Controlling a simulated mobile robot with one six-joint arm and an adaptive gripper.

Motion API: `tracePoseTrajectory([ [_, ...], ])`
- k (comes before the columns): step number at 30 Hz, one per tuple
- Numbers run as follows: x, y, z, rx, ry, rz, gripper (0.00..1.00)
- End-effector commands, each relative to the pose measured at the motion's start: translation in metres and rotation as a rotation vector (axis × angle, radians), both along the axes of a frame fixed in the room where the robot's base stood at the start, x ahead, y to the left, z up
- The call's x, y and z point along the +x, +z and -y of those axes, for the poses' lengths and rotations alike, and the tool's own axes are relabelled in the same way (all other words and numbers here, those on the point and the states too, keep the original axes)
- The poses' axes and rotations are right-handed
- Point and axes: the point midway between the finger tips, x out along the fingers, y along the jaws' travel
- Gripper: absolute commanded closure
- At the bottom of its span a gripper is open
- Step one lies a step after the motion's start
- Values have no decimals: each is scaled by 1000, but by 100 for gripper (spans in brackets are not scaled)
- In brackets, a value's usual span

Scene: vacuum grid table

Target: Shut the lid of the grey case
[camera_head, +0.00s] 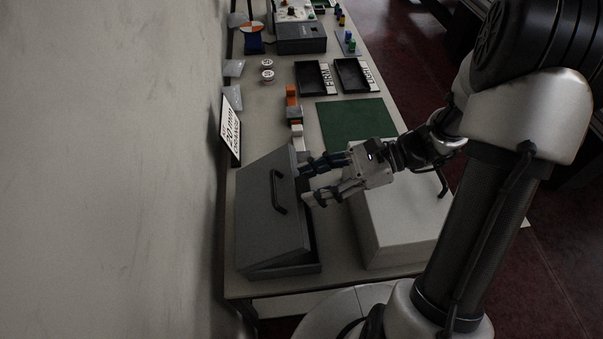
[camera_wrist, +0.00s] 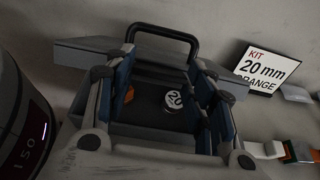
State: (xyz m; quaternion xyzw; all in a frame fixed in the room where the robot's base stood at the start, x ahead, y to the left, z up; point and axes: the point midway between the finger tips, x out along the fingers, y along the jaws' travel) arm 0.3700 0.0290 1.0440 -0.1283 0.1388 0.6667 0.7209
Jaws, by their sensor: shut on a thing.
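The grey case (camera_head: 300,268) stands at the near left of the table. Its lid (camera_head: 262,225) is partly open and tilted, with a black handle (camera_head: 279,192) on top. My gripper (camera_head: 307,181) is at the lid's raised right edge, its two fingers spaced apart along it and closed on the lid. In the wrist view the lid (camera_wrist: 85,48) runs across behind the fingertips, with the handle (camera_wrist: 165,30) standing above it. The exact finger contact is hidden.
A white box (camera_head: 395,235) stands right of the case, under my wrist. A kit sign (camera_head: 230,130) leans at the wall behind the case. Orange and white blocks (camera_head: 293,100), a green mat (camera_head: 355,120) and black trays (camera_head: 315,78) lie farther back.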

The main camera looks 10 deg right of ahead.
Motion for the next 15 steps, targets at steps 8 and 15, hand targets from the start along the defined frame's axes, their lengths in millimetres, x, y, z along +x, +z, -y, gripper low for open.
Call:
tracePoseTrajectory([
  [8, -1, -17, 11, -7, 1, -2, 93],
  [15, -1, -19, 12, -8, 1, -2, 93],
])
